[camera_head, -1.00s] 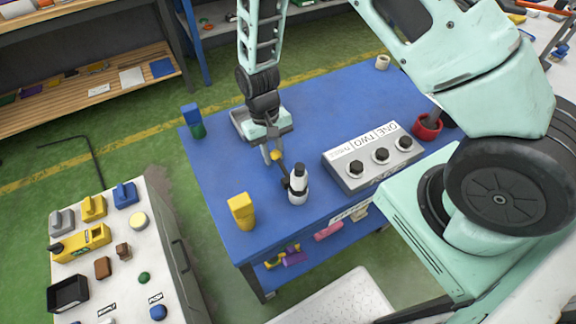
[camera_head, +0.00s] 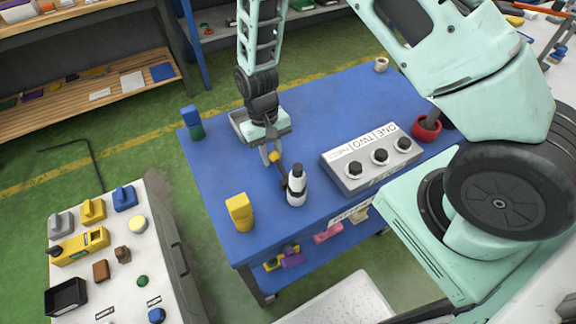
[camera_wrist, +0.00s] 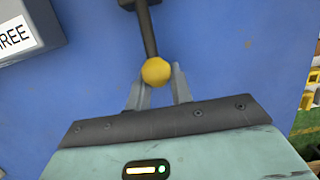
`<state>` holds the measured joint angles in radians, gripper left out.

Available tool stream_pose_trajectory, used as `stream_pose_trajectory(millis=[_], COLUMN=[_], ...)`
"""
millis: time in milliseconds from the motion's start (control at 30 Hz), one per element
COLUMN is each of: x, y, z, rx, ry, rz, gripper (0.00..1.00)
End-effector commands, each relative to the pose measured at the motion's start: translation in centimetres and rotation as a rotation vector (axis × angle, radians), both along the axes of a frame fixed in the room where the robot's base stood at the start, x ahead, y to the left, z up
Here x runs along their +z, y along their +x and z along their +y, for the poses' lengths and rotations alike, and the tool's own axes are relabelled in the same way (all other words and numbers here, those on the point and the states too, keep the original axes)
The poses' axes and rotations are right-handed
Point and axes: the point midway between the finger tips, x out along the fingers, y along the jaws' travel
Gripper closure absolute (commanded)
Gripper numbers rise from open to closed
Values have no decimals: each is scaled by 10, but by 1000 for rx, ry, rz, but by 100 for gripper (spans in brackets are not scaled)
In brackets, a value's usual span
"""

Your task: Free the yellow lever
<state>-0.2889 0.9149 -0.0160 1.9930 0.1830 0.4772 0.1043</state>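The yellow lever has a round yellow knob (camera_head: 274,157) on a dark rod, which runs to a dark joint beside a white and black bottle-shaped thing (camera_head: 297,187) on the blue table. In the wrist view the knob (camera_wrist: 156,72) sits between my fingertips, and the rod leads away toward the top. My gripper (camera_wrist: 158,80) points down at the table with a finger against each side of the knob. It looks shut on it, though the contact is partly hidden. The head view also shows my gripper (camera_head: 270,153) at the knob.
On the blue table (camera_head: 320,105) stand a grey box with three black knobs (camera_head: 380,156), a yellow block (camera_head: 240,212), a blue and green block (camera_head: 192,122) and a red bowl (camera_head: 427,128). A white-topped cabinet with several small things (camera_head: 130,270) is at left.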

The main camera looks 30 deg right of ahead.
Motion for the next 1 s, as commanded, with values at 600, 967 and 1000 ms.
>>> stream_pose_trajectory(millis=[600,967,1000], x=[2,35,38], y=[2,8,9], z=[2,0,-1], rx=[3,1,1], ry=[0,-3,-3], rz=[0,0,1], gripper=[56,56,56])
